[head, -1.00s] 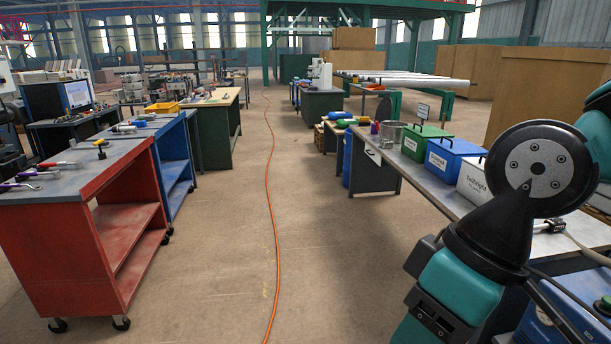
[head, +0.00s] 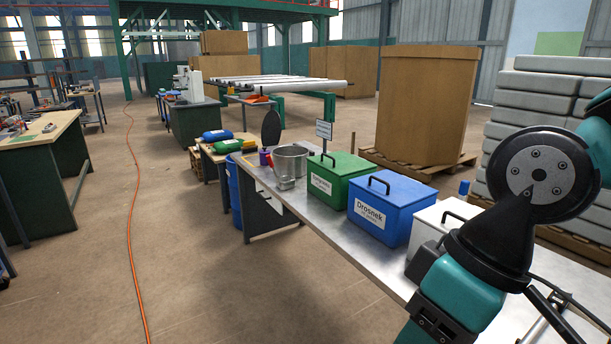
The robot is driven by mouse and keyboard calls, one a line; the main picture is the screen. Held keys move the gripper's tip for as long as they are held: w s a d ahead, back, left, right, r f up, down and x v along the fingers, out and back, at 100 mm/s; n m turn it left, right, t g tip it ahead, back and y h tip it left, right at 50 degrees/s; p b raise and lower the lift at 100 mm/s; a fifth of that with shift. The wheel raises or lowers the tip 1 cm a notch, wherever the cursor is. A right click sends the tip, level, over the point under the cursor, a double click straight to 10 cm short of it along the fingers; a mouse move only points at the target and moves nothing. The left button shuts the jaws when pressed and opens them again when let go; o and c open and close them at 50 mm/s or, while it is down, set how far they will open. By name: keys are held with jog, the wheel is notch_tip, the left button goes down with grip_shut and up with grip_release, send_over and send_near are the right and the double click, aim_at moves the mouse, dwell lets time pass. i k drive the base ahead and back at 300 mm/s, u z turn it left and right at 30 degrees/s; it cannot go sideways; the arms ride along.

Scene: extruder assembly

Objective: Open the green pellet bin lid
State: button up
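The green pellet bin (head: 340,181) stands on the metal workbench, right of the picture's middle. Its lid (head: 343,163) is shut, with a dark handle on top and a white label on the front. A blue bin (head: 391,209) labelled "Drosnek" stands nearer to me beside it. A white bin (head: 436,232) comes after that, partly hidden by my arm. My arm fills the lower right of the head view. My gripper does not show, and nothing of mine touches the green bin.
The workbench (head: 312,208) runs from the middle toward the lower right. A metal pot (head: 290,162) and a small sign (head: 323,130) stand near the green bin. A blue barrel (head: 234,192) is by the bench's far end. An orange cable (head: 131,215) crosses open floor at left.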

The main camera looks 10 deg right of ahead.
aim_at(341, 163)
jog(key=u, duration=0.05)
jog(key=i, duration=0.95)
jog(key=u, duration=1.1)
jog(key=i, duration=1.45)
jog(key=z, duration=0.8)
jog(key=i, duration=0.65)
jog(key=z, duration=0.55)
